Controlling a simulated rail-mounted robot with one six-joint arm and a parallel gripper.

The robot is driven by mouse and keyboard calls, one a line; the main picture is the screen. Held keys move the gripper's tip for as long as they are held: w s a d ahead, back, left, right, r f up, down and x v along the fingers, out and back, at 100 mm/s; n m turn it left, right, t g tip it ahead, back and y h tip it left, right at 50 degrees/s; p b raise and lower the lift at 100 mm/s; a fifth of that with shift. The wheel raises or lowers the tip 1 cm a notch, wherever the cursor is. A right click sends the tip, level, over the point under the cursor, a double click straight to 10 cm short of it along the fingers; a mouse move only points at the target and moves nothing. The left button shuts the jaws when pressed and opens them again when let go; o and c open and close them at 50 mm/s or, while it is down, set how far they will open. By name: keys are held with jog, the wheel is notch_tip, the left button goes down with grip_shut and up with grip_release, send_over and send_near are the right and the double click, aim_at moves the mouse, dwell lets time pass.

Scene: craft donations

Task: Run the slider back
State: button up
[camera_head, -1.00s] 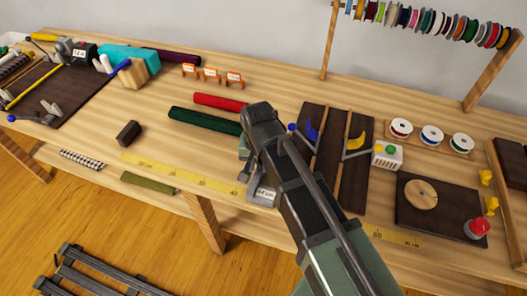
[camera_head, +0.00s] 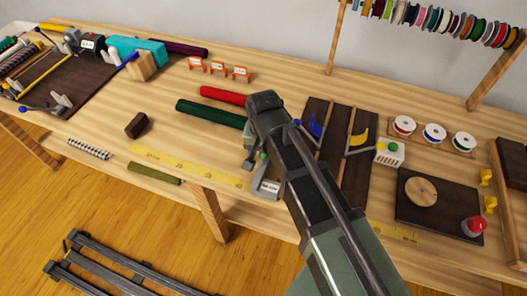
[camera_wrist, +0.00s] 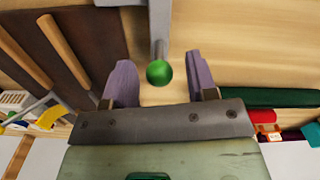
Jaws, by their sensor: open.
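A grey slider block (camera_head: 267,187) with a white label sits on the yellow measuring strip (camera_head: 190,168) along the table's front. The label is too small to read. A grey rod runs from the block to a green ball knob (camera_head: 264,155). In the wrist view, the knob (camera_wrist: 159,73) lies between the two purple fingers of my gripper (camera_wrist: 162,82), with a visible gap on both sides. My gripper (camera_head: 257,156) is open and holds nothing. My arm covers part of the strip in the head view.
To the right, a dark board (camera_head: 354,185) carries wooden rails and blue and yellow levers, near a small white box (camera_head: 390,152). Red (camera_head: 222,95) and green (camera_head: 211,113) rolls lie behind my gripper. A brown block (camera_head: 137,125) stands left; the table between is clear.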

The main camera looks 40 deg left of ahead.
notch_tip(320, 180, up, 9)
jog(key=p, duration=0.7)
jog(key=shift+f, duration=0.4)
jog(key=shift+s+d+n, duration=0.1)
jog(key=shift+n, duration=0.4)
jog(key=w+d+m, duration=0.2)
jog(key=w+d, duration=0.2)
jog(key=d, duration=1.1)
jog(key=w+d+m, duration=0.2)
jog(key=w+d, duration=0.2)
jog(key=d, duration=1.2)
jog(key=w+d+m, duration=0.2)
jog(key=w+d, duration=0.2)
jog(key=d, duration=1.1)
jog(key=shift+d+m, duration=0.35)
jog(key=shift+m, duration=0.05)
